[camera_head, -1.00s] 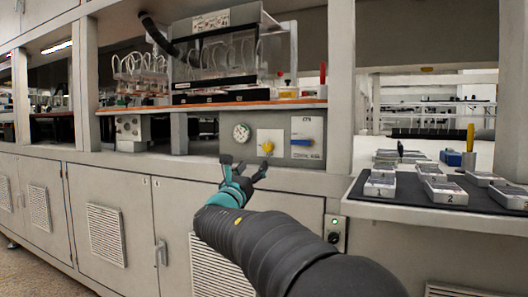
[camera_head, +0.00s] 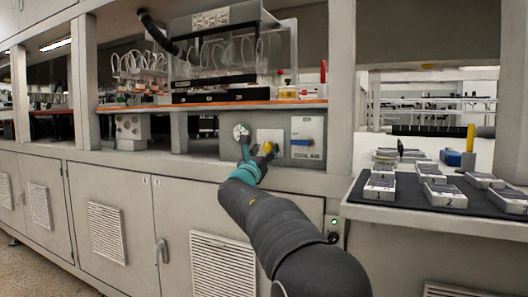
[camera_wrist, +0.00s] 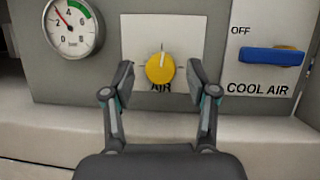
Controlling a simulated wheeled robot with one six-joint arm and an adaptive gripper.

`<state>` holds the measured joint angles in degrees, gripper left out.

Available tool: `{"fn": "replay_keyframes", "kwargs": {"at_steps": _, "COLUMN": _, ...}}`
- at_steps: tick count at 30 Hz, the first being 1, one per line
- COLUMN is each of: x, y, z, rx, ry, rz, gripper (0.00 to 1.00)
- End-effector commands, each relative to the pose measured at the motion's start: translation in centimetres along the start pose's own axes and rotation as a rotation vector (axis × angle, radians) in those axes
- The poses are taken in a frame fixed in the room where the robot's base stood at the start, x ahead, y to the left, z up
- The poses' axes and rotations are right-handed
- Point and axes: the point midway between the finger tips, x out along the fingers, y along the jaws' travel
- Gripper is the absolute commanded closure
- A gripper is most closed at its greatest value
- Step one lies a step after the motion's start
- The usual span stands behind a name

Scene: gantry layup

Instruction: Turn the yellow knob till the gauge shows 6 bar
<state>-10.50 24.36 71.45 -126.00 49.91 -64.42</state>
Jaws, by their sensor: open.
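The yellow knob (camera_wrist: 160,68) sits on a white plate marked AIR, with its pointer line near upright. The round gauge (camera_wrist: 72,27) is at upper left of the knob. Its red needle points up and left, about between 2 and 4, short of the 6. The gauge top is cut off.
A blue handle (camera_wrist: 272,56) on the COOL AIR plate, marked OFF, is right of the knob. A ledge (camera_wrist: 60,118) runs below the panel. In the head view a dark tray (camera_head: 400,199) with several grey blocks stands at right.

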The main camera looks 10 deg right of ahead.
Motion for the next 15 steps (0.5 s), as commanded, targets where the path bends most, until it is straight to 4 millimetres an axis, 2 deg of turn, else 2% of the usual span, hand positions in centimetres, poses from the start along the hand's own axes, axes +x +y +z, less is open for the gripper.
{"fn": "replay_keyframes", "kwargs": {"at_steps": 1, "x": -0.01, "y": -0.01, "z": 0.0, "rx": 0.0, "ry": 0.0, "rz": 0.0, "gripper": 0.47}}
{"fn": "replay_keyframes", "kwargs": {"at_steps": 7, "x": -0.02, "y": -0.01, "z": 0.01, "rx": 0.0, "ry": 0.0, "rz": 0.0, "gripper": 0.97}}
{"fn": "replay_keyframes", "kwargs": {"at_steps": 8, "x": -0.02, "y": 0.0, "z": 0.01, "rx": 0.0, "ry": 0.0, "rz": 0.0, "gripper": 1.0}}
{"fn": "replay_keyframes", "kwargs": {"at_steps": 15, "x": -0.05, "y": 0.08, "z": -0.03, "rx": 0.014, "ry": -0.001, "rz": -0.005, "gripper": 1.0}}
